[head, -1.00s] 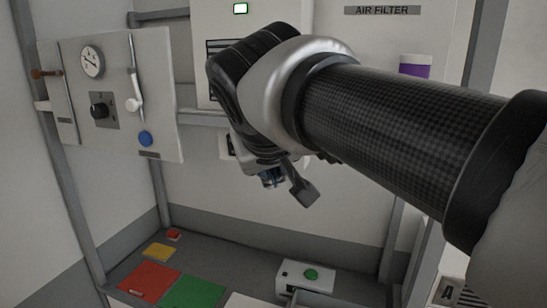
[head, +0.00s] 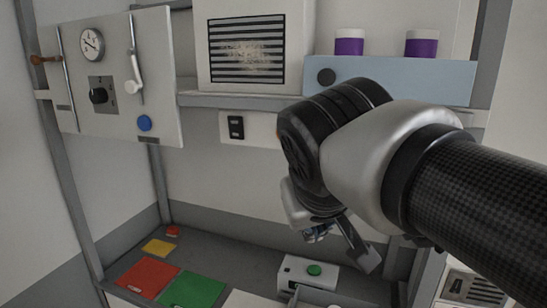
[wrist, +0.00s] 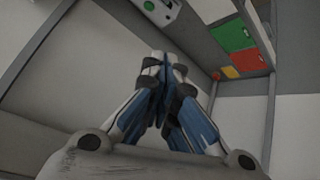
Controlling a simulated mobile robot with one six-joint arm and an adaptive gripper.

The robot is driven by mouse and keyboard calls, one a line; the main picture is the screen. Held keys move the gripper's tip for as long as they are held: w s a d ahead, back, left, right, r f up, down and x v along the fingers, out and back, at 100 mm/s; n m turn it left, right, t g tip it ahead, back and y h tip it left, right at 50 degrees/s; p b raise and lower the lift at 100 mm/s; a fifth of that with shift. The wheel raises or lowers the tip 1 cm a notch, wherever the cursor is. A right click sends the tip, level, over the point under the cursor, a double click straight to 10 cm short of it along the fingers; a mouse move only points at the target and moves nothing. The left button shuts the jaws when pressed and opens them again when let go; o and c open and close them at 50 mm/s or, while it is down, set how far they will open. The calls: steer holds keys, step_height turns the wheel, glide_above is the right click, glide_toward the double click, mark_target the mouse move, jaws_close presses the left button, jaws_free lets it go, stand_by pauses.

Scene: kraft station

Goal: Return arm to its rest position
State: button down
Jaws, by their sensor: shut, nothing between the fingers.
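My arm enters the head view from the right edge. My gripper (head: 318,234) hangs below its wrist, in front of the right part of the station and above the bench. It is partly hidden behind my wrist there. In the wrist view my gripper (wrist: 163,62) has its two blue-and-grey fingers together, with nothing between them. It touches nothing that I can see.
A panel (head: 118,118) with gauge, knob and lever is at left. A vent box (head: 250,85) and a blue-grey holder (head: 400,75) with two purple-banded jars sit on the shelf. Below are red (head: 150,278) and green (head: 193,290) mats and a green-button box (head: 300,284).

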steer(key=s+d+f+m+g+b, duration=0.1)
steer(key=s+f+b, duration=0.3)
steer(key=f, duration=0.6)
steer(key=s+d+f+m+g+b, duration=0.1)
steer(key=s+d+f+b, duration=0.3)
steer(key=s+f, duration=0.4)
steer(key=s+d+f+g+b, duration=0.1)
steer(key=s+d+f+b, duration=0.2)
steer(key=f, duration=1.1)
steer(key=s+b, duration=0.1)
steer(key=s, duration=0.2)
steer(key=shift+m+y, duration=0.3)
steer(key=shift+m, duration=0.1)
steer(key=shift+s, duration=0.1)
